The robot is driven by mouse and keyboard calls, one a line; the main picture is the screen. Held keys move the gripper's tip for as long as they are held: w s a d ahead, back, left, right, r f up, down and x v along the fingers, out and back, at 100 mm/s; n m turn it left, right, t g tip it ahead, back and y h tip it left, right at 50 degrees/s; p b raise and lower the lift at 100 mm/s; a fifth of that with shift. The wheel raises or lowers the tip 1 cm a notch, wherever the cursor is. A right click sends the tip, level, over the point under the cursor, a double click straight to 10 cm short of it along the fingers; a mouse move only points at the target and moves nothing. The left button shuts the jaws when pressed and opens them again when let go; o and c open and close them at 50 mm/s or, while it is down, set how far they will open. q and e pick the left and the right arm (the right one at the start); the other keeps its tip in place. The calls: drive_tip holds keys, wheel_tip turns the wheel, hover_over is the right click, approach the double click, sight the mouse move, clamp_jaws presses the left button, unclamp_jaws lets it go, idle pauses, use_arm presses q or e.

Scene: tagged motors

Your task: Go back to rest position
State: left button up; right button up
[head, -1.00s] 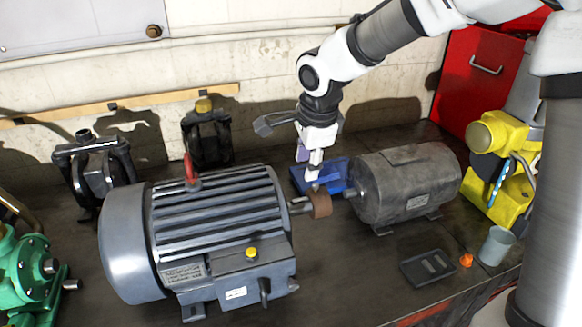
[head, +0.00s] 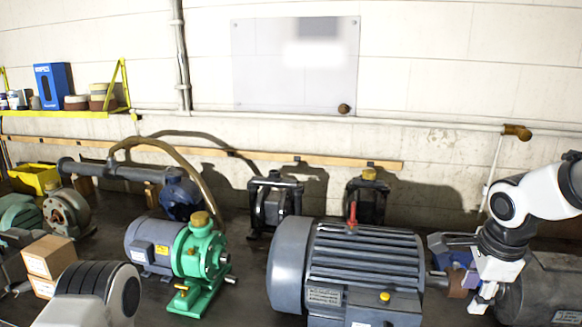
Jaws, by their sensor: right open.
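My right gripper (head: 482,288) is at the right of the head view, pointing down, with its jaws open. It is beside the brown shaft end (head: 457,284) of the large grey finned motor (head: 365,258) and in front of a dark grey motor (head: 540,292). I see nothing held in it. Part of my left arm (head: 100,295) shows at the bottom left, but its gripper is outside the view.
A green pump (head: 200,255) with a blue-grey motor (head: 150,245) stands left of the large motor. Cardboard boxes (head: 48,262) and a yellow bin (head: 35,178) are further left. The wall bounds the bench behind.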

drive_tip(key=s+f+g, duration=0.1)
drive_tip(key=s+f, duration=0.1)
drive_tip(key=f, duration=0.4)
drive_tip(key=s+a+f+g, duration=0.1)
drive_tip(key=s+f+g, duration=0.1)
drive_tip(key=f, duration=0.5)
drive_tip(key=s+f+g, duration=0.2)
drive_tip(key=s+f, duration=0.1)
drive_tip(key=f, duration=0.3)
drive_tip(key=shift+a+f, duration=0.2)
drive_tip(key=shift+a, duration=0.1)
drive_tip(key=s+a+f+n+g, duration=0.1)
drive_tip(key=s+a+f+n, duration=0.1)
drive_tip(key=s+f+n, duration=0.4)
drive_tip(key=s+a+f+n+y, duration=0.1)
drive_tip(key=s+a+f+n, duration=0.1)
drive_tip(key=s+f, duration=0.65)
drive_tip(key=s+a+f+n+g, duration=0.1)
drive_tip(key=s+a+f+n, duration=0.25)
drive_tip(key=s+f, duration=0.4)
drive_tip(key=w+n+t, duration=0.1)
drive_tip(key=n, duration=0.2)
drive_tip(key=w+d+n+t, duration=0.1)
drive_tip(key=w+n+t, duration=0.2)
drive_tip(key=w+n, duration=0.1)
drive_tip(key=n, duration=0.1)
drive_tip(key=shift+d+r+n+b, duration=0.15)
drive_tip(key=shift+d+n+b, duration=0.2)
drive_tip(key=shift+d+b, duration=0.05)
